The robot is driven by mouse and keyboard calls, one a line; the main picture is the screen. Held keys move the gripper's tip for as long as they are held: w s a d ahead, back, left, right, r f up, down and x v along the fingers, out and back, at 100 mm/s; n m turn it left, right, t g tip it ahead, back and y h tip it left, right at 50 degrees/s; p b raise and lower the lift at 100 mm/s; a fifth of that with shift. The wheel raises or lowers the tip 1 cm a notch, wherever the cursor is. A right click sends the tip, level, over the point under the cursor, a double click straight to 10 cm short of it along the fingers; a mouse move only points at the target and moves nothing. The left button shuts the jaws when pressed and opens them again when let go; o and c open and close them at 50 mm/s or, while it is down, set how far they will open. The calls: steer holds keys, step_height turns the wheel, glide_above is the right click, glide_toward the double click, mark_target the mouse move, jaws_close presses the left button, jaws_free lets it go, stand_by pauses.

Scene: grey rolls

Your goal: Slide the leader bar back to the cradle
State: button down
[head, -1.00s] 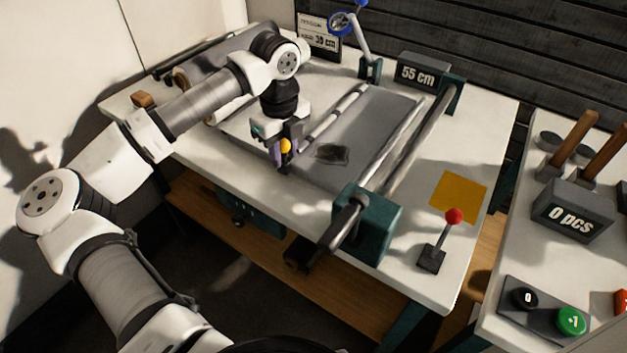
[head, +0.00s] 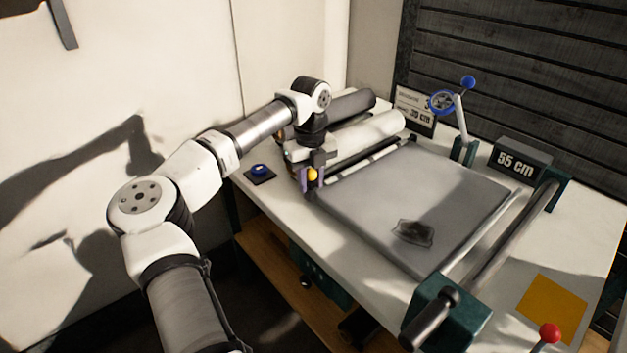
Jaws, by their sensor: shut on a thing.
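My gripper (head: 311,184) is shut on the yellow knob (head: 313,174) at the near end of the leader bar (head: 378,152). The bar is a thin pale rod with dark parts, lying across the left end of the grey sheet. It is close beside the rolls, where a dark rail (head: 350,158) runs along it; this looks like the cradle. I cannot tell whether the bar touches it. My arm hides part of the near end.
A white roll (head: 372,136) and a dark grey roll (head: 348,104) lie behind the bar. A dark patch (head: 413,233) is on the grey sheet (head: 400,195). A blue-knobbed lever (head: 462,120) stands at the back.

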steer(key=shift+w+a+r, duration=0.15)
steer(key=shift+w+a, duration=0.05)
steer(key=c, duration=1.1)
jaws_free()
step_height(320, 180, up, 14)
steer(key=shift+f+b, duration=0.15)
steer(key=shift+b, duration=0.25)
